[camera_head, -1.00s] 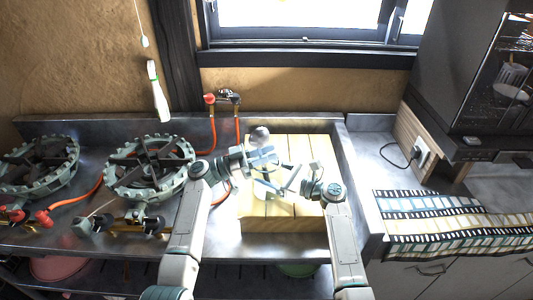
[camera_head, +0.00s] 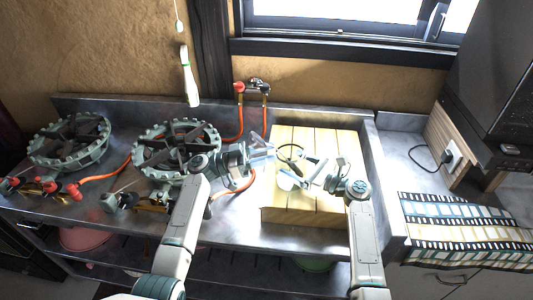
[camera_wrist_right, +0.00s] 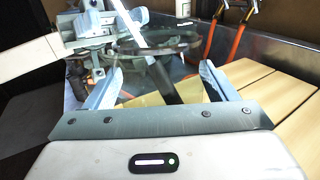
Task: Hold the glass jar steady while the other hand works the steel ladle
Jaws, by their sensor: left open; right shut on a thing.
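The glass jar is clear and shows best in the right wrist view (camera_wrist_right: 185,62), with a dark round rim. It is between the fingers of my right gripper (camera_head: 302,174), which is shut on it above the wooden board; its dark rim shows in the head view (camera_head: 290,152). A bright rod, seemingly the steel ladle's handle (camera_wrist_right: 130,24), slants down to the jar's mouth, and a dark bar continues below the rim. The ladle's bowl cannot be made out. My left gripper (camera_head: 267,150) is open, just left of the jar.
The slatted wooden board (camera_head: 325,140) lies under the grippers in a metal counter. Two burner rings, one beside my left arm (camera_head: 176,148) and one farther left (camera_head: 70,143), stand with orange hoses. A patterned cloth (camera_head: 465,222) covers the right counter edge.

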